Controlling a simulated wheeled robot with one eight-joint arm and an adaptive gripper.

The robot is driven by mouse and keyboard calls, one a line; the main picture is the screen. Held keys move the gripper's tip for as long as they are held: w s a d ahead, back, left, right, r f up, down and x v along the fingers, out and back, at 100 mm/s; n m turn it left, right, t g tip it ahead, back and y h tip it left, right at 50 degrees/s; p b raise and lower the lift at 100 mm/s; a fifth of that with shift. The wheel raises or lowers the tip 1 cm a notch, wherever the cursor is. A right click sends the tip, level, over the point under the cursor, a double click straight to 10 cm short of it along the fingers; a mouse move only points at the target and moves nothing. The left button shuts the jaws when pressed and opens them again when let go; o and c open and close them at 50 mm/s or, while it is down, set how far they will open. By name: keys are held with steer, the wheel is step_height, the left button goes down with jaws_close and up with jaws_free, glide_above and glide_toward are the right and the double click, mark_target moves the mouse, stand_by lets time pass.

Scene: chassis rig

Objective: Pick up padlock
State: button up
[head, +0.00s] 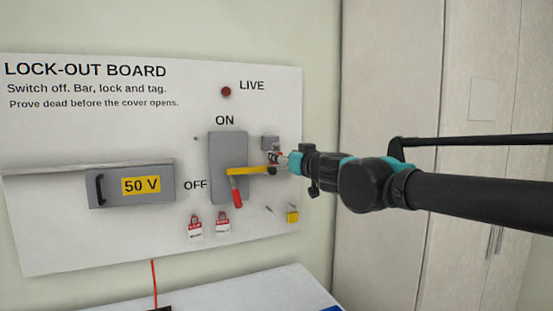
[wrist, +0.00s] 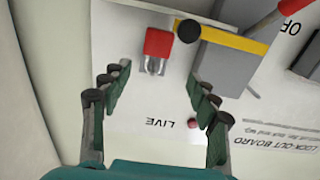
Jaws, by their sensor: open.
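A red block with two grey prongs (wrist: 158,43), which looks like a padlock with its shackle, shows in the wrist view beyond the gap between my fingers. My gripper (wrist: 158,82) is open, one finger on each side, with nothing between the fingertips. In the head view my gripper (head: 281,160) is in front of the board, just right of the yellow bar's end, and hides most of what is behind it. A yellow padlock-like item (head: 292,215) hangs lower right on the board. I cannot tell whether the fingers touch anything.
The yellow bar (head: 245,171) with a black knob (wrist: 188,30) crosses the grey switch box (head: 228,150), close to the red block. Two red-and-white tags (head: 195,228) hang lower left. A white table (head: 260,290) is below. Cabinets (head: 400,75) stand right.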

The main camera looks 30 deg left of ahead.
steer(key=x, duration=0.7)
steer(key=shift+w+d, duration=0.25)
steer(key=shift+r, duration=0.15)
steer(key=shift+c, duration=0.3)
steer(key=c, duration=1.2)
steer(key=shift+r, duration=0.1)
steer(key=shift+c, duration=0.4)
steer(key=shift+r, duration=0.55)
steer(key=v, duration=1.7)
